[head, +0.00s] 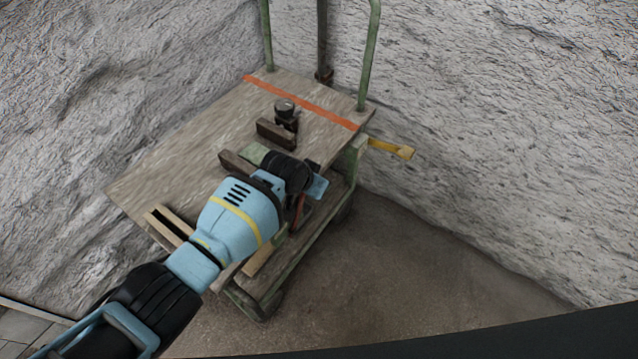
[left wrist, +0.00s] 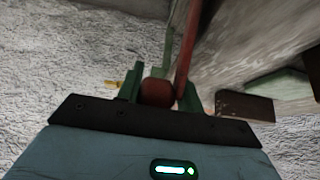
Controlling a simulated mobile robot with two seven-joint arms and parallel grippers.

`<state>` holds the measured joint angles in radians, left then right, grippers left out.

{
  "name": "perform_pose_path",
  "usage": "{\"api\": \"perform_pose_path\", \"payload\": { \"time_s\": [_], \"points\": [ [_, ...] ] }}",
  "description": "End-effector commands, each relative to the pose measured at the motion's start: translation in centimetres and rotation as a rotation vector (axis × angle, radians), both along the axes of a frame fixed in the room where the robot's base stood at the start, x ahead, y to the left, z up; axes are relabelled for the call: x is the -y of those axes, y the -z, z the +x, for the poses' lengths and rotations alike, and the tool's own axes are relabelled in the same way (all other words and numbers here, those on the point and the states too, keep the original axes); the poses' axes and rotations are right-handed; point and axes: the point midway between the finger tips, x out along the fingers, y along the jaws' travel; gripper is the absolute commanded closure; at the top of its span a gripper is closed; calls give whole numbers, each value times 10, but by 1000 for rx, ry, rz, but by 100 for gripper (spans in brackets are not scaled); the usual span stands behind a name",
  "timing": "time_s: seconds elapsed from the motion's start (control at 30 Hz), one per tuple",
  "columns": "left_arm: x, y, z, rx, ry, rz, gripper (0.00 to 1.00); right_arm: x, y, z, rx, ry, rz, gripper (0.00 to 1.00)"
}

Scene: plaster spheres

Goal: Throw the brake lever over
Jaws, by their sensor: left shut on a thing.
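The brake lever shows in the left wrist view as a red bar (left wrist: 187,42) with a dark red round knob (left wrist: 157,91) near its end. My left gripper (left wrist: 160,88) has its two green fingers on either side of the knob and is shut on it. In the head view my left gripper (head: 312,190) is at the right side of the cart, just beyond the deck edge. A red piece (head: 299,212) shows below it; my gripper and wrist hide most of the lever there. My right gripper is not in view.
The cart's wooden deck (head: 165,165) has an orange stripe (head: 300,102) and green handle posts (head: 369,55). Dark blocks (head: 276,134) and a black knob (head: 285,108) sit on it. A yellow handle (head: 392,148) sticks out right. Rough walls stand behind; floor (head: 430,270) is clear at right.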

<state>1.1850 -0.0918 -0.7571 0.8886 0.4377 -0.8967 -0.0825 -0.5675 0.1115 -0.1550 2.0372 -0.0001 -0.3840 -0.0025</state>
Motion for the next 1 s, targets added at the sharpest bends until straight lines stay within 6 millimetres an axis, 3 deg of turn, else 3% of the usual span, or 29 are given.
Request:
{"api": "perform_pose_path", "payload": {
  "time_s": [0.03,0.73,0.77,0.87,1.0],
  "points": [
    [6,5,-4,-23,7,1,100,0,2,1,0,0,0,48],
    [2,11,-2,-72,7,40,100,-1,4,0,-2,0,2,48],
    [2,11,-2,-72,7,40,62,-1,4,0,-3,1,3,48],
    [2,11,-2,-71,7,40,49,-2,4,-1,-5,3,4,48],
    [1,10,0,-67,5,41,47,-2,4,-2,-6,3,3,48]
  ]
}}
